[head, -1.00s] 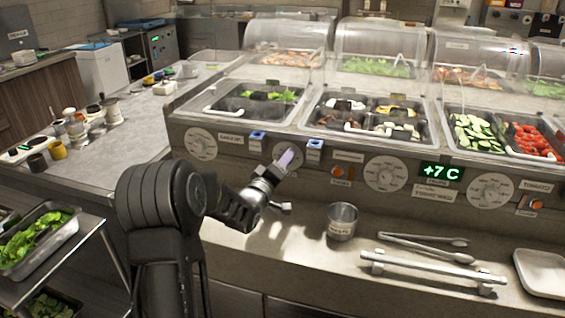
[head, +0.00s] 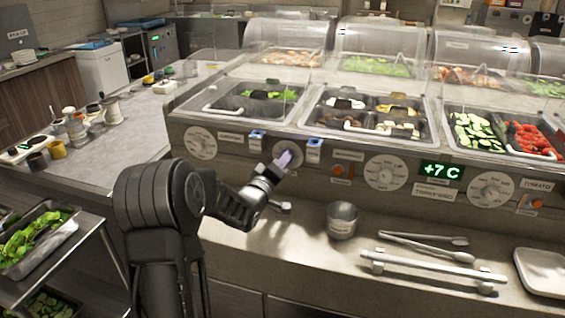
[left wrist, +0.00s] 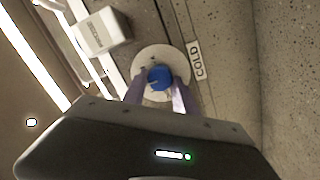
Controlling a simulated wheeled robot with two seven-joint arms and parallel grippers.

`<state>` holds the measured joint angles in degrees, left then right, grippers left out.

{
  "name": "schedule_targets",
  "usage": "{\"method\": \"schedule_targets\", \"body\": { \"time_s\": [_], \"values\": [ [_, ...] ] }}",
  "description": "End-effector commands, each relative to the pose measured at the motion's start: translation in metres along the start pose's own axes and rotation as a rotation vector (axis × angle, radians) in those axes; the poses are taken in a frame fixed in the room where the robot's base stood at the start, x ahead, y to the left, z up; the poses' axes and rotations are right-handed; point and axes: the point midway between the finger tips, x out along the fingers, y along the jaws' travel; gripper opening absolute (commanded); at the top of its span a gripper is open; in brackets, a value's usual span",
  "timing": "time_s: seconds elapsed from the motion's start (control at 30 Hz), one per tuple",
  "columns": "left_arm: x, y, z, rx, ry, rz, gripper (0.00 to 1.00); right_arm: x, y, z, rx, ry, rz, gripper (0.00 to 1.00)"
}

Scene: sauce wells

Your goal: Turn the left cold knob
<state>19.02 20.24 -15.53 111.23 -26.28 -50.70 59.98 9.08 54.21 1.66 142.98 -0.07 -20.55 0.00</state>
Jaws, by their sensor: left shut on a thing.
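The cold knob (left wrist: 159,77) is a round blue knob at the centre of a pale dial (left wrist: 148,54), seen in the left wrist view beside a COLD label (left wrist: 196,60). My left gripper (left wrist: 159,88) is shut on this knob, one purple finger on each side. In the head view my left gripper (head: 285,158) reaches the counter's front panel at the second dial from the left and hides most of it. The knob itself is hidden there. My right gripper is not in view.
Blue-topped tags (head: 257,136) sit on the panel by the gripper. Another dial (head: 200,142) is to the left. Below, a metal cup (head: 341,221), tongs (head: 425,246) and a bar handle (head: 432,268) are on the ledge. A tray of greens (head: 40,240) stands at lower left.

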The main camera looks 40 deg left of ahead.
Motion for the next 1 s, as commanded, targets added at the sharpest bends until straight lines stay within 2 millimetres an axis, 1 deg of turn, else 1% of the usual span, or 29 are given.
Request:
{"method": "schedule_targets", "body": {
  "time_s": [0.27, 0.7, 1.0],
  "values": [
    [0.0, -0.003, 0.002, 0.119, -0.005, -0.008, 0.0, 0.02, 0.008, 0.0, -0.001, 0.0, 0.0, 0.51],
    [0.0, -0.001, 0.003, 0.472, -0.023, -0.035, 0.0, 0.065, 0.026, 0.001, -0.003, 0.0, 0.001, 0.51],
    [0.0, 0.001, 0.002, 0.675, -0.035, -0.052, 0.0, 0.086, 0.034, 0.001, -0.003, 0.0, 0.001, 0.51]
  ]
}}
